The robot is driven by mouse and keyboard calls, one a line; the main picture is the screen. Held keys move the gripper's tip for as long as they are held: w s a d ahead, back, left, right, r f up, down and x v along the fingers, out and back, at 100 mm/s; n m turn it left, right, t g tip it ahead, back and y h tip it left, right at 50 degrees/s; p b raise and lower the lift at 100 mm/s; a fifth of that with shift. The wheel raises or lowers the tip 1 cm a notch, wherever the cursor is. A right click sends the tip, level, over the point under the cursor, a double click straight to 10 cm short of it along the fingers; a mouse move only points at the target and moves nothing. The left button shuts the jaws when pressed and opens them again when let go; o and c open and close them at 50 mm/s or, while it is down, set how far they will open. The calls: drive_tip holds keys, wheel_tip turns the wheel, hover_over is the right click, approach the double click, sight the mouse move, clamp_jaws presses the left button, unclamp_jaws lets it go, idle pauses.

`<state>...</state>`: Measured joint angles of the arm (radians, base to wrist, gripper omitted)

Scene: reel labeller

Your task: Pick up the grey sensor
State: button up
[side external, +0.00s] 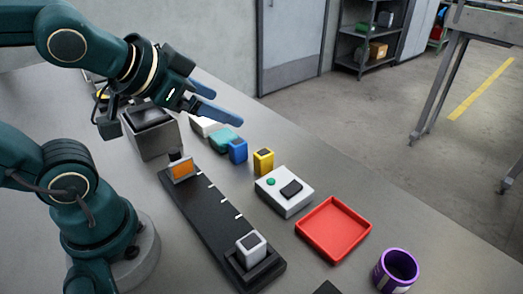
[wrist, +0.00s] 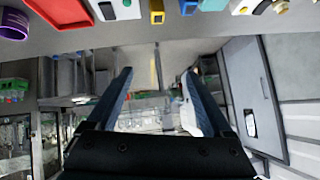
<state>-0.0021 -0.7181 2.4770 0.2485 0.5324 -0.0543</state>
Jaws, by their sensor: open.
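The grey sensor (side external: 250,247), a small light grey block with a dark top face, sits in a black holder at the near end of a black rail (side external: 205,212). I cannot make it out in the wrist view. My gripper (side external: 227,107) is open and empty, raised above the far part of the table, well away from the sensor. Its two blue fingers point right in the side view. In the wrist view the fingers (wrist: 158,74) are spread apart with only the room background between them.
A red tray (side external: 333,229), purple cup (side external: 396,271), white button box (side external: 284,190), yellow block (side external: 263,162) and blue block (side external: 238,151) stand right of the rail. An orange-faced part (side external: 181,170) stands at its far end, near a grey machine (side external: 152,140).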

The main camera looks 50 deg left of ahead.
sight(247, 237)
drive_tip(key=w+r+m+t, duration=0.3)
drive_tip(key=w+m, duration=0.1)
drive_tip(key=w, duration=0.2)
drive_tip(key=w+d+f+m+h, duration=0.2)
drive_tip(key=w+d+m+h, duration=0.25)
drive_tip(key=m+h, duration=0.2)
drive_tip(key=s+d+f+m+g+h, duration=0.2)
drive_tip(key=s+f+g, duration=0.2)
drive_tip(key=s, duration=0.1)
drive_tip(key=s+d+f+m+g+h, duration=0.2)
drive_tip(key=s+f+m+g+h, duration=0.1)
drive_tip(key=s+f+g, duration=0.1)
drive_tip(key=s+d+f+m+g+h, duration=0.2)
drive_tip(key=s+f+g+h, duration=0.1)
drive_tip(key=s+f+g, duration=0.1)
drive_tip(key=shift+s+f+g+h, duration=0.25)
drive_tip(key=shift+s+f+g, duration=0.25)
drive_tip(key=shift+s, duration=0.4)
drive_tip(key=shift+s+a+f+n, duration=0.15)
drive_tip(key=shift+s+f+n, duration=0.1)
drive_tip(key=shift+f, duration=0.45)
drive_tip(key=shift+x, duration=2.5)
drive_tip(key=shift+w, duration=0.1)
